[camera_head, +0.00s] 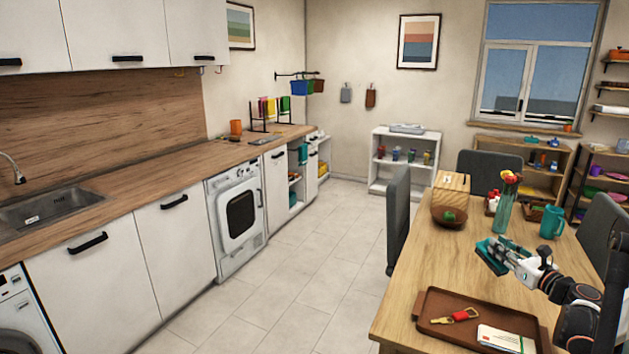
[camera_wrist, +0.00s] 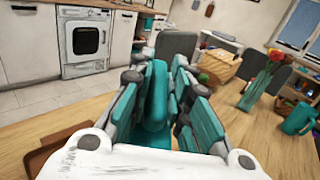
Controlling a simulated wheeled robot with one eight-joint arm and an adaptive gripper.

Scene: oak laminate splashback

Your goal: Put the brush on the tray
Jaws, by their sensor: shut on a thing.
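The brush (camera_wrist: 155,105) looks like a teal rounded piece gripped between the teal-padded fingers in the wrist view. My gripper (camera_head: 494,256) is shut on it and holds it above the wooden table, behind the tray in the head view. There, brush and fingers blend together, and the brush's full shape and any bristles cannot be made out. The brown tray (camera_head: 428,328) lies at the table's near end, below and left of my gripper. On it are a red and gold key-like item (camera_head: 463,315) and a white card stack (camera_head: 506,338). A tray corner shows in the wrist view (camera_wrist: 58,141).
Grey chairs (camera_head: 397,220) flank the table. Bare tabletop lies between bowl and tray.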

